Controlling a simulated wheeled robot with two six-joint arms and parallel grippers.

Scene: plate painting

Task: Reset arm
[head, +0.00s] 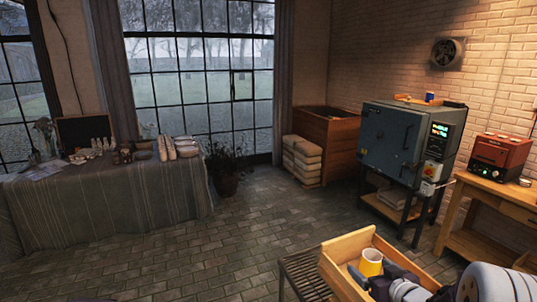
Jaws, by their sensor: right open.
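My right arm comes in at the bottom right corner, and its gripper (358,281) is over a light wooden tray (346,247). The jaws are open and dark, beside a yellow cup (371,266) with a pale inside that stands in the tray. The gripper's body hides part of the tray floor, and I cannot tell whether a finger touches the cup. My left gripper is not in view.
A slatted dark rack (300,270) is by the tray. A grey kiln (400,140) on a stand and a wooden workbench (500,195) with a red device (500,153) are at the right. A cloth-covered table (110,205) is at the left. The brick floor between is clear.

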